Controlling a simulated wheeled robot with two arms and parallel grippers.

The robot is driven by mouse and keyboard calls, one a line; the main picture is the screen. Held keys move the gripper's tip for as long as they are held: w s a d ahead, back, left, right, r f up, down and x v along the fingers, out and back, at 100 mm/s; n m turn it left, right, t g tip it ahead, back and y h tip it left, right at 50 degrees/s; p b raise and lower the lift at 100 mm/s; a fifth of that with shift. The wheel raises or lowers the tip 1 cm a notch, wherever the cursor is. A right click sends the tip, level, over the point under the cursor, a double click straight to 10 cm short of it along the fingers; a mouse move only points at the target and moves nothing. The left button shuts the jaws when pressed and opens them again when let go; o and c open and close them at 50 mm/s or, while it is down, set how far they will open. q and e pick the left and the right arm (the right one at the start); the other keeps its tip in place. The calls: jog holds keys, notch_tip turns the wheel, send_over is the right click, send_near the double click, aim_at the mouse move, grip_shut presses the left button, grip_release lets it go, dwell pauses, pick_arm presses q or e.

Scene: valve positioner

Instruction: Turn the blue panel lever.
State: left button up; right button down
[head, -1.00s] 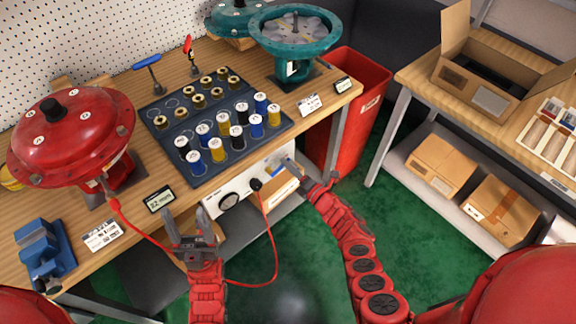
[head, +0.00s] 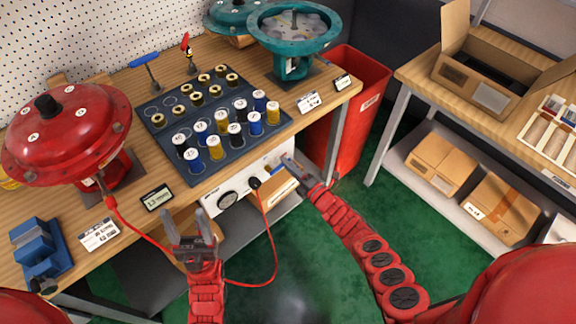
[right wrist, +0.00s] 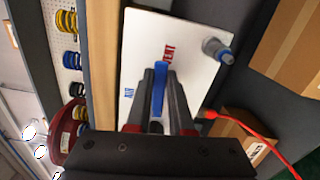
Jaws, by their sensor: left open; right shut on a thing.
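The blue panel lever (right wrist: 158,88) stands out from a white panel (right wrist: 190,30) in the right wrist view, near a red VENT label and a blue label beside it. My right gripper (right wrist: 158,80) is shut on the lever, one finger on each side. In the head view my right gripper (head: 288,163) is at the right end of the white panel front (head: 228,188) under the bench edge; the lever is mostly hidden there. My left gripper (head: 187,222) is open and empty in front of the bench, left of the panel dial.
A red hose (head: 272,245) hangs from the panel to the red actuator (head: 70,135). A small display (head: 157,197) stands at the bench edge. A dark tray (head: 225,150) holds several spools. A red bin (head: 362,105) stands right of the bench. Green floor (head: 420,235) is free between the benches.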

jog(key=shift+d+f+m+b, duration=0.1)
jog(key=shift+f+m+b, duration=0.2)
jog(key=shift+m, duration=0.3)
jog(key=c, duration=0.8)
grip_release()
jog(key=p+v, duration=0.4)
jog(key=v, duration=1.3)
